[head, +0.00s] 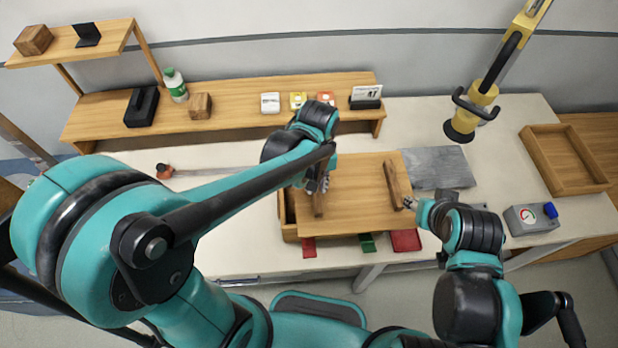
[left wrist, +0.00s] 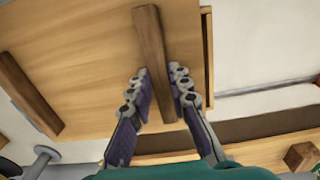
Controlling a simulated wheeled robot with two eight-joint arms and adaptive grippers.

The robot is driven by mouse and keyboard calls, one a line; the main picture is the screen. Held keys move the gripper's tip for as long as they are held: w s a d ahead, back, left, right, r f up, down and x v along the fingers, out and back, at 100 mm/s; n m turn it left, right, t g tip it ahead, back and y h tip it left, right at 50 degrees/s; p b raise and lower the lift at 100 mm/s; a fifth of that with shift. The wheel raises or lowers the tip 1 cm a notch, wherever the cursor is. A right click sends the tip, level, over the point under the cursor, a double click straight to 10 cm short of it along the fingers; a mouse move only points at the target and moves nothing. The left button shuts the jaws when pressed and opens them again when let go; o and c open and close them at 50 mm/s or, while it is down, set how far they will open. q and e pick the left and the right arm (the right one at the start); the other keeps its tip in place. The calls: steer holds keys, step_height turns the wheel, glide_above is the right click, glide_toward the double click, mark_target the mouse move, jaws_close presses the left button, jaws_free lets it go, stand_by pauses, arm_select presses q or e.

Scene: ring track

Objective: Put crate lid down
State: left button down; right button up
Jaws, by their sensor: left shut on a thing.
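The crate lid (head: 355,190) is a flat wooden panel with two raised wooden bars. My left gripper (head: 318,188) is shut on the left bar (head: 319,204). In the left wrist view the fingers (left wrist: 160,95) lie on both sides of that bar (left wrist: 152,55). My right gripper (head: 410,203) is at the near end of the right bar (head: 393,180); whether its fingers are open or shut is unclear. The wooden crate (head: 288,222) shows at the left below the lid, with its inside mostly hidden. I cannot tell if lid and crate touch.
A grey plate (head: 437,168) lies right of the lid. Red (head: 405,241) and green (head: 367,243) pieces show at the front edge. A gauge box (head: 531,219), an empty wooden tray (head: 540,150) and a yellow tool (head: 475,108) stand right. A long shelf (head: 230,112) runs behind.

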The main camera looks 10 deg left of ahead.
arm_select(q)
steer(key=w+a+f, duration=0.1)
steer(key=a, duration=0.1)
steer(key=w+a+f, duration=0.2)
steer(key=w+a+f+b, duration=0.1)
steer(key=w+a, duration=0.1)
steer(key=shift+a+f, duration=0.1)
steer(key=shift+f, duration=0.3)
steer(key=shift+w+a+f, duration=0.1)
steer(key=shift+f, duration=0.1)
step_height(320, 180, down, 4)
steer(key=shift+r+b, duration=0.15)
steer(key=shift+b, duration=0.35)
steer(key=c, duration=1.4)
jaws_free()
